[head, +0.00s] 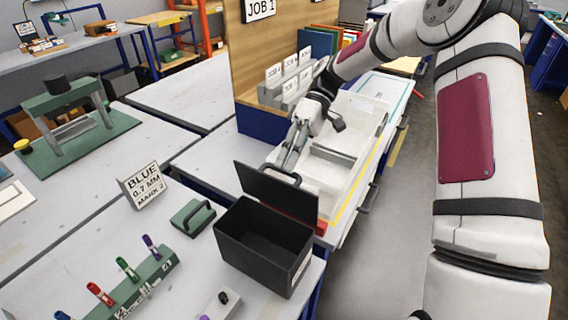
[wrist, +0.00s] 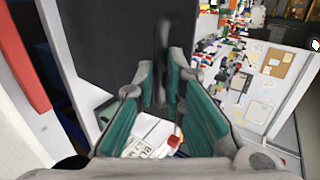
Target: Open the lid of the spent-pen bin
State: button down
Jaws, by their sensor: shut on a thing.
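The spent-pen bin (head: 262,249) is a black open-topped box on the near bench, and its inside looks empty. Its black lid (head: 276,191) stands raised at the bin's far edge, leaning back. The lid fills the upper left of the wrist view (wrist: 105,40). A dark handle (wrist: 163,55) stands out from the lid between my fingers. My gripper (head: 286,166) is behind the lid's upper edge, shut on the handle; it also shows in the wrist view (wrist: 163,85) with green finger pads.
A green block with a handle (head: 193,217) and a "BLUE 0.7 MM MARK 2" sign (head: 144,186) stand left of the bin. A green rack (head: 130,284) holds several coloured pens. A white tray (head: 335,160) lies beyond the lid, under my arm.

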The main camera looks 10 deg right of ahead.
jog(key=shift+w+d+f+b, duration=0.15)
jog(key=shift+w+d+f, duration=0.15)
jog(key=shift+f, duration=0.2)
jog(key=shift+w+d+f+b, duration=0.2)
jog(key=shift+d+f, duration=0.15)
jog(key=shift+f, duration=0.15)
jog(key=c, duration=1.7)
grip_release()
jog(key=shift+a, duration=0.1)
jog(key=shift+o, duration=0.2)
jog(key=shift+r, duration=0.15)
jog(key=shift+w, duration=0.1)
jog(key=v, duration=1.2)
